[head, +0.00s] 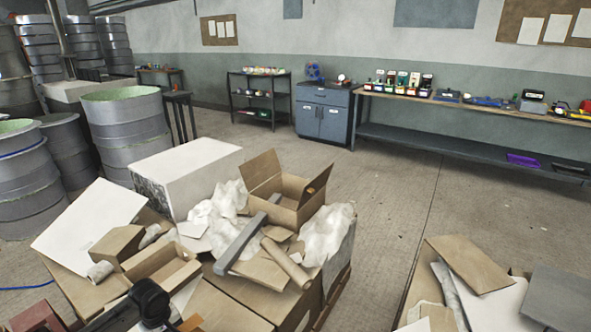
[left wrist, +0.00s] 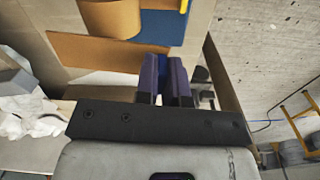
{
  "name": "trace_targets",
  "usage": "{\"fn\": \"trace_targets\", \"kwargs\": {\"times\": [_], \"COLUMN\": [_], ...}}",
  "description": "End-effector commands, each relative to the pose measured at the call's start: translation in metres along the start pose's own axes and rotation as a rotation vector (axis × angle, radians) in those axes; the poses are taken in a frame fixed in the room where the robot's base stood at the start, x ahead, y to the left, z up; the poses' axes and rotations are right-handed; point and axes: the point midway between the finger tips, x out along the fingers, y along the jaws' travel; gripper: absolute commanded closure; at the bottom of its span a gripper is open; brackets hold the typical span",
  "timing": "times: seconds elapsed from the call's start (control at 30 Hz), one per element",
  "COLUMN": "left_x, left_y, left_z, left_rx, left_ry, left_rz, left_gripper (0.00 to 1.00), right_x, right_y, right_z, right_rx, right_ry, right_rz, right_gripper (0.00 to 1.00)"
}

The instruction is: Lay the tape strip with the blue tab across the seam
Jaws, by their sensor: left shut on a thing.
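My left gripper (left wrist: 163,82) shows in the left wrist view, its two dark purple fingers close together and shut on a thin thing. A small blue piece (left wrist: 190,70), which looks like the blue tab, shows at the fingers. The rest of a tape strip cannot be made out. Beyond the fingers lies a flat brown piece (left wrist: 90,52) on a pale surface. I cannot pick out the seam in either view. In the head view the left fingertips cannot be made out. My right gripper is in neither view.
In the head view, an open carton (head: 285,190), a white block (head: 187,172) and crumpled white sheeting (head: 330,230) crowd the heap in front. Another heap has a brown board (head: 470,262) on top at right. Bare floor (head: 385,215) lies between. A blue panel (left wrist: 165,28) shows in the wrist view.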

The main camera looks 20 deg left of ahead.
Motion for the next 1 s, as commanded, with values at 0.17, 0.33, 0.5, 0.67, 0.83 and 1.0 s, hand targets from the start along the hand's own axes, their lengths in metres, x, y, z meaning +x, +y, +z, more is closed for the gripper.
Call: {"fn": "trace_targets", "kwargs": {"times": [0.17,0.33,0.5,0.67,0.83,1.0], "left_x": [-0.069,-0.138,-0.208,-0.263,-0.307,-0.339], "left_y": [0.052,0.088,0.107,0.109,0.103,0.095], "left_z": [0.056,0.116,0.175,0.219,0.253,0.268], "left_rx": [0.214,0.455,0.716,0.932,1.117,1.203], "left_ry": [0.004,0.006,0.008,0.007,0.007,-0.001], "left_rz": [0.011,0.01,0.007,0.004,0.002,-0.001], "left_gripper": [1.0,1.0,1.0,1.0,1.0,1.0], "right_x": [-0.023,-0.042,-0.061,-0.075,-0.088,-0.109], "right_y": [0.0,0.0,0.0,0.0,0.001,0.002], "right_z": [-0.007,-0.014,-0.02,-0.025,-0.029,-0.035], "right_rx": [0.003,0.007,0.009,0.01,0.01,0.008], "right_ry": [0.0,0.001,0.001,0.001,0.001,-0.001], "right_rz": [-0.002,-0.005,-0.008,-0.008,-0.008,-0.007], "right_gripper": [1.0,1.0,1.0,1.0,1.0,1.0]}}
